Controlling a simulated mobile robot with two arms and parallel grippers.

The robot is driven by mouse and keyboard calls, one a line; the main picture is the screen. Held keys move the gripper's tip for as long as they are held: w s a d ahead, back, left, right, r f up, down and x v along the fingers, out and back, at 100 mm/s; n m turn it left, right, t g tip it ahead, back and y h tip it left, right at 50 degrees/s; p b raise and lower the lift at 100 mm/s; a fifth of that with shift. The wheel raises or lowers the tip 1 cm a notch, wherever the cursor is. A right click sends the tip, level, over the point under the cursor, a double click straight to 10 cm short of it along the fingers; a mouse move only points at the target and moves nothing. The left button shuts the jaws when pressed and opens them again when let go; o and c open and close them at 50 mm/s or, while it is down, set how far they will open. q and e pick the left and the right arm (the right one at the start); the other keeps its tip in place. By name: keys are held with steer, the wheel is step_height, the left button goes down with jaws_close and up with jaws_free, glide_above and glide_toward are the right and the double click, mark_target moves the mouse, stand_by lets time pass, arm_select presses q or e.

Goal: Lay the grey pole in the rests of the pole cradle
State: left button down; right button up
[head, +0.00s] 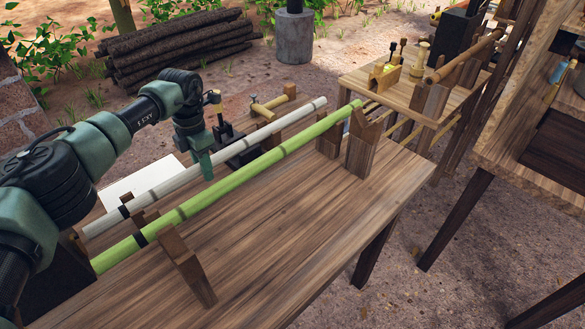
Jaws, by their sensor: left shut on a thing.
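The grey pole (155,191), pale with darker joint bands and a black band near its near end, runs diagonally behind the green pole. My left gripper (205,165) is shut on it near its middle. The pole cradle's wooden posts (185,265) stand on the table; another tall post (362,150) stands at the far end. The green pole (250,170) lies across these front posts. Shorter rear posts (328,141) show beside them. The grey pole's far end is up and left of the rear far post; whether its near end touches a rest I cannot tell. My right gripper is out of view.
The wooden table (300,225) is clear in front of the green pole. A white sheet (143,183) lies behind the grey pole. A small wooden stand with a rod (275,103) is at the back. A second table (400,92) with tools stands behind on the right.

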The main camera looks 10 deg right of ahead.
arm_select(q)
steer(key=shift+f+b, duration=0.45)
steer(key=shift+f, duration=0.25)
steer(key=c, duration=1)
jaws_free()
